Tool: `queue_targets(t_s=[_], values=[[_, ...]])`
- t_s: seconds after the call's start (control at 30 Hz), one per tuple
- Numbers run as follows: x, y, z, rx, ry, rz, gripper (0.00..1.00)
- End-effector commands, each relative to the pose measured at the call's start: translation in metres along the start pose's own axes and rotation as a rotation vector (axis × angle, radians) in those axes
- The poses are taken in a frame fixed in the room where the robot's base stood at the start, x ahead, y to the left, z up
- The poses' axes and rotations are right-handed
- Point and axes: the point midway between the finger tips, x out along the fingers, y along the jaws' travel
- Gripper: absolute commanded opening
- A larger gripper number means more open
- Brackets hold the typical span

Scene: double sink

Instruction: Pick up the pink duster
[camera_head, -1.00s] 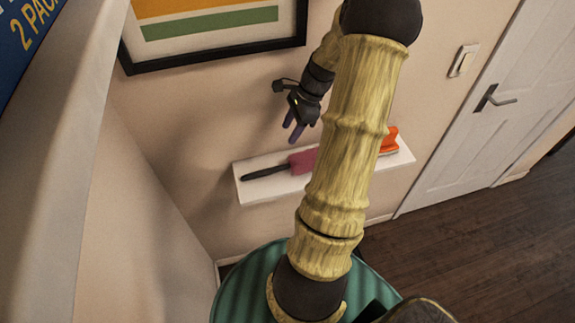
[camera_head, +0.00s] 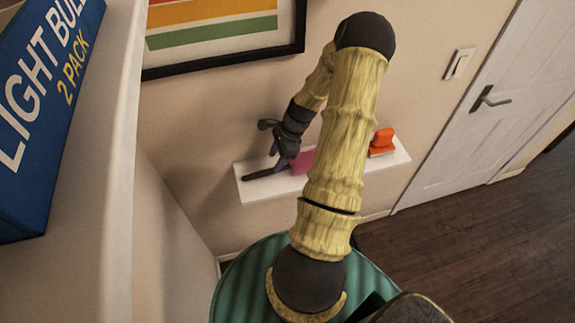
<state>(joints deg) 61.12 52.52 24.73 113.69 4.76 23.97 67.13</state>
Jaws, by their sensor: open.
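The pink duster (camera_head: 302,160) lies on a narrow white wall shelf (camera_head: 256,193). Its dark handle (camera_head: 258,174) points left and its pink head is partly hidden behind my arm. My gripper (camera_head: 279,164) is open and points down, with its fingers over the duster around where the handle meets the pink head. I cannot tell whether the fingers touch the duster or stand on both sides of it.
An orange brush-like object (camera_head: 382,142) sits at the right end of the shelf. A framed striped picture (camera_head: 220,30) hangs above. A blue light bulb box (camera_head: 40,120) is on a ledge at the left. A white door (camera_head: 500,110) stands at the right, with dark wood floor (camera_head: 470,240) before it.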

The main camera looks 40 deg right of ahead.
Motion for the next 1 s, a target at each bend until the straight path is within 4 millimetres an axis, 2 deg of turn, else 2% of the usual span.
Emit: queue_targets(t_s=[0.27,0.73,1.0], values=[[0.002,0.0,0.0,0.0,0.0,0.001,0.46],[0.046,0.001,0.0,0.001,-0.001,0.002,0.46],[0.052,0.001,-0.001,-0.001,0.001,0.0,0.46]])
